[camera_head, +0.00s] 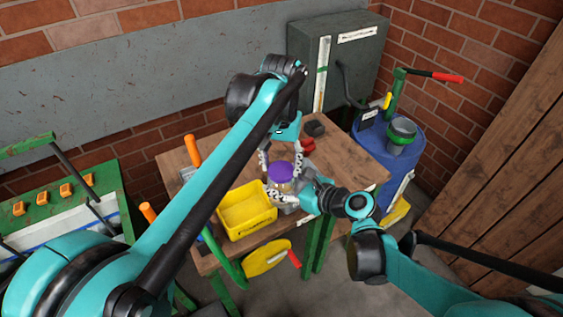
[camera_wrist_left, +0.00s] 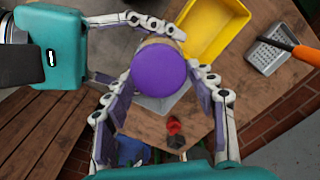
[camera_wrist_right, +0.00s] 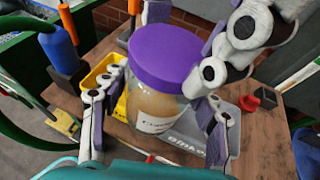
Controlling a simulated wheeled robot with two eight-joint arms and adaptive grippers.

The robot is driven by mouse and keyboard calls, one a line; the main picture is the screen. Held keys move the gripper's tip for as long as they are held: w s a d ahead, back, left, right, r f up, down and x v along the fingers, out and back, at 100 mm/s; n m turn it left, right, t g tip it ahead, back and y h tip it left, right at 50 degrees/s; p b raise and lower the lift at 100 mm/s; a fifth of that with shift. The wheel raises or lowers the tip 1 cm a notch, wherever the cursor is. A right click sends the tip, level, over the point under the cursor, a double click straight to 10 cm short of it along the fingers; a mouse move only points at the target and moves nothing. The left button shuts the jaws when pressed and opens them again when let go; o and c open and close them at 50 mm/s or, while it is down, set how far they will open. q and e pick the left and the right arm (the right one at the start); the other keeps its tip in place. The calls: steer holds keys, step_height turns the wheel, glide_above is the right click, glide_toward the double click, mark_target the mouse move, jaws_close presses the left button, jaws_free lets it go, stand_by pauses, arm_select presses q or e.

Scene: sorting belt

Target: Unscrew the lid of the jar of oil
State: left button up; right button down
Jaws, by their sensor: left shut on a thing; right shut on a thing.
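The jar of oil (camera_wrist_right: 155,108) stands upright on the workbench, with a pale label and a purple lid (camera_wrist_right: 165,55) on top. In the left wrist view the lid (camera_wrist_left: 158,78) shows from above and hides most of the jar. My left gripper (camera_head: 281,163) comes from above and behind, its fingers closed on the lid from two sides. My right gripper (camera_head: 288,186) comes from the front right, its fingers closed around the jar's body below the lid. The two grippers are close together. Whether the lid has turned cannot be told.
A yellow bin (camera_head: 246,225) stands on the bench left of the jar. A grey tray (camera_wrist_right: 186,142) is beside the jar. A red object (camera_head: 308,145) and a dark one (camera_head: 315,128) lie behind. An orange-handled tool (camera_head: 192,150) is at the bench's left. A blue barrel (camera_head: 420,160) stands right.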

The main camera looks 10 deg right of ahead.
arm_select(q)
steer(key=n, duration=0.7)
steer(key=shift+c, duration=0.2)
steer(key=n, duration=0.4)
steer(key=shift+s+d+n, duration=0.1)
steer(key=shift+n, duration=0.2)
steer(key=n, duration=0.4)
steer(key=shift+s+d, duration=0.15)
steer(key=shift+s, duration=0.05)
steer(key=shift+c, duration=0.2)
steer(key=shift+w, duration=0.1)
steer(key=shift+c, duration=0.2)
jaws_close()
steer(key=shift+r, duration=0.2)
steer(key=shift+r, duration=0.95)
